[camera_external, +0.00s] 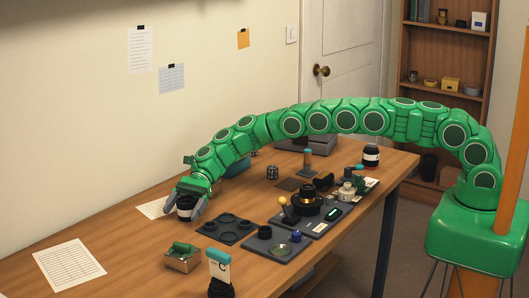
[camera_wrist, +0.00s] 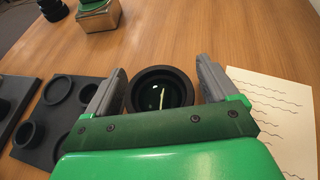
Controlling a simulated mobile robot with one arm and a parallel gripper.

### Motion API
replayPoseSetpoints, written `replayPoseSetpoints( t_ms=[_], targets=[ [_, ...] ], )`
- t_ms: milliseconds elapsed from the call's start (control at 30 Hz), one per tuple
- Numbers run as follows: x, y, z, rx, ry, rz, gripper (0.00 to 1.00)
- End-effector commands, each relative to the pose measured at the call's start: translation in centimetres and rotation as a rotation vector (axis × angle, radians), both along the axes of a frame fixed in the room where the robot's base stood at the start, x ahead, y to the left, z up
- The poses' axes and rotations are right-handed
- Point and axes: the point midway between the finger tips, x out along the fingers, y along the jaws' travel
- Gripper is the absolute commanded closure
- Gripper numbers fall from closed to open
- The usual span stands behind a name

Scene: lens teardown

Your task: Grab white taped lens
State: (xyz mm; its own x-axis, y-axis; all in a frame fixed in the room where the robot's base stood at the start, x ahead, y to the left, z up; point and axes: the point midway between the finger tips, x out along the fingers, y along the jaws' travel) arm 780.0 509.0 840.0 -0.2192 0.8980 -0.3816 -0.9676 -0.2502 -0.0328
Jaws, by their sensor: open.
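A dark lens with a pale white band (camera_external: 184,208) stands upright on the table below and between the fingers of my gripper (camera_external: 187,202). In the wrist view the lens (camera_wrist: 160,92) shows from above as a black ring with greenish glass. The gripper (camera_wrist: 162,68) is open, one finger on each side of the lens; a gap shows at the right finger, and the left finger is very close to the rim. The white band is hidden in the wrist view. Another black lens with a white band (camera_external: 370,156) stands at the far right end of the table.
A dark tray with round recesses (camera_external: 229,229) lies right of the gripper, also seen in the wrist view (camera_wrist: 62,105). A metal box with a green top (camera_external: 183,258) and a teal-capped labelled item (camera_external: 219,268) stand nearer. A printed sheet (camera_external: 68,265) lies left.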

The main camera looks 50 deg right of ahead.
Motion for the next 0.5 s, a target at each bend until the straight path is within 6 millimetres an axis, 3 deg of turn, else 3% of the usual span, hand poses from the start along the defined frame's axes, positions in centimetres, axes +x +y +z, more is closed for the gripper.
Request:
replayPoseSetpoints(
  t_ms=[200,500],
  targets=[
    [-0.01,0.13,-0.08,0.000,0.001,-0.001,0.13],
    [-0.02,0.11,-0.12,-0.001,0.000,-0.001,0.58]
  ],
)
